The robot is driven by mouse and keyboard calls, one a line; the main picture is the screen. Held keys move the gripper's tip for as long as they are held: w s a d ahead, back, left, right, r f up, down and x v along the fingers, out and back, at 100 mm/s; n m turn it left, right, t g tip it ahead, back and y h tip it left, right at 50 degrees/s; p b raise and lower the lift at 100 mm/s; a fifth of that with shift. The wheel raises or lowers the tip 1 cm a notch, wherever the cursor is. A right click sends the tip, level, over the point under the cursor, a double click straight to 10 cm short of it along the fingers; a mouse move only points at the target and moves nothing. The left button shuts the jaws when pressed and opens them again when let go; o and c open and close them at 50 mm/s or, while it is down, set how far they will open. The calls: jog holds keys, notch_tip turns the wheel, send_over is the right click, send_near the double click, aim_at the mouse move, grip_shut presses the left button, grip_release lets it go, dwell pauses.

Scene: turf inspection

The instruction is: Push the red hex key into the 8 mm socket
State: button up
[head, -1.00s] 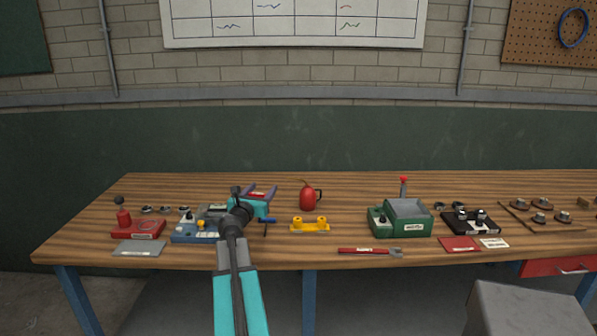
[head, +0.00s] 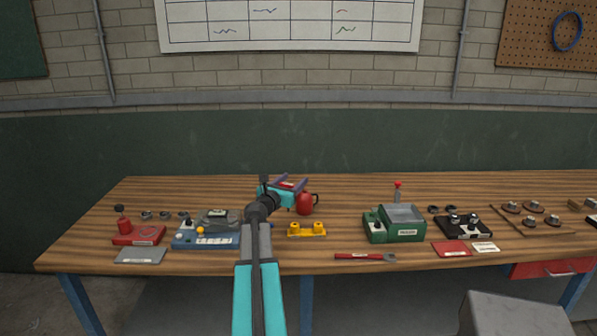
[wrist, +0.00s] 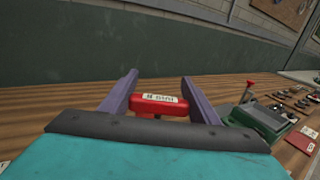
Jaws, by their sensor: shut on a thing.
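My gripper (head: 291,183) has two purple fingers and is shut on a red bar-shaped handle (wrist: 160,104) with a white label, which I take to be the red hex key. In the wrist view the handle lies crosswise between the fingers, with a short red stem below it. The label is too small to read. In the head view a little of the red handle (head: 287,184) shows between the fingers, above the back of the bench. The key's tip is hidden. I cannot tell which thing holds the 8 mm socket.
A red oil can (head: 305,204) stands just right of my gripper. A yellow two-knob block (head: 307,230) is in front of it. A blue-based device (head: 190,240) is left, a green box (head: 400,232) right. A red-handled wrench (head: 360,257) lies near the front edge.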

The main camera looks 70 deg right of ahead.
jog(key=shift+s+d+r+g, duration=0.15)
jog(key=shift+s+d+r, duration=0.15)
jog(key=shift+s, duration=0.25)
jog(key=shift+s+d+r+g, duration=0.15)
jog(key=shift+s+d, duration=0.15)
jog(key=shift+s, duration=0.25)
jog(key=shift+f+b, duration=2.45)
jog(key=shift+f, duration=0.45)
jog(key=shift+f+b, duration=2)
jog(key=shift+f, duration=0.3)
jog(key=o, duration=1.1)
jog(key=shift+o, duration=0.2)
jog(key=shift+a, duration=0.15)
jog(key=w+a+b, duration=0.1)
jog(key=w+a, duration=0.1)
jog(key=a, duration=1.1)
jog(key=shift+a+b, duration=0.2)
jog(key=shift+b, duration=0.15)
